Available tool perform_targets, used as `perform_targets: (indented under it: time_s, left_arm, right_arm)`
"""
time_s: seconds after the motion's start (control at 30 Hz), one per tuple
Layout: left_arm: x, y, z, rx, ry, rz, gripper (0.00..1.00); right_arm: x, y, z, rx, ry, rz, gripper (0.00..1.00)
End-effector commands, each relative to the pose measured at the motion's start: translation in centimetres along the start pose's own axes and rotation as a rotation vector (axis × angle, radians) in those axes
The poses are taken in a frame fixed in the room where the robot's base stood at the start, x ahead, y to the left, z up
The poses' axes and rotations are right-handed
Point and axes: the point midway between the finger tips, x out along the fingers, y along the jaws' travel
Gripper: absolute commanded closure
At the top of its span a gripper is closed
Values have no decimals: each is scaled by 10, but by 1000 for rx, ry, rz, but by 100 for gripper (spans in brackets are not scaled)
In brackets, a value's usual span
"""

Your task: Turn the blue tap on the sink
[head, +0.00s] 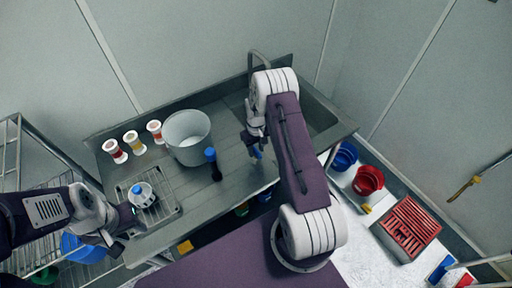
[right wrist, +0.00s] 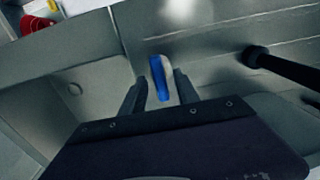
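The sink (head: 318,112) is the sunken basin at the right end of the steel counter, with a grey spout (head: 258,56) at its back, partly hidden by my right arm. My right gripper (right wrist: 158,90) is at the basin's left edge, with its fingers apart. A blue handle-like piece with a pale side, which looks like the blue tap (right wrist: 157,77), shows between or just beyond the fingertips; I cannot tell whether they touch it. It shows as a small blue bit in the head view (head: 257,152). My left gripper (head: 122,222) is at the counter's left front; its fingers are unclear.
A grey bucket (head: 187,137), a dark bottle with a blue cap (head: 212,164) and several red-and-white jars (head: 133,143) stand on the counter. A white-and-blue item (head: 142,195) sits on a wire rack near my left gripper. Red and blue tubs (head: 368,180) stand at right.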

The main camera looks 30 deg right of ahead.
Motion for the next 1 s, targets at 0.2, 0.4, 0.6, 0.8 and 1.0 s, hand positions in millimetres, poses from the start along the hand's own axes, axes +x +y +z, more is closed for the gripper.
perform_targets:
  time_s: [0.2,0.4,0.6,0.8,1.0]
  left_arm:
    - [0,0,0,0,0,0,64]
    - [0,0,0,0,0,0,64]
    - [0,0,0,0,0,0,64]
    - [4,0,0,0,0,0,64]
    - [12,0,1,0,0,0,64]
  right_arm:
    - [3,0,0,0,1,0,63]
    - [2,0,0,0,1,0,100]
    - [2,0,0,3,1,0,100]
    - [3,0,0,50,1,0,100]
    - [4,0,-1,176,2,0,100]
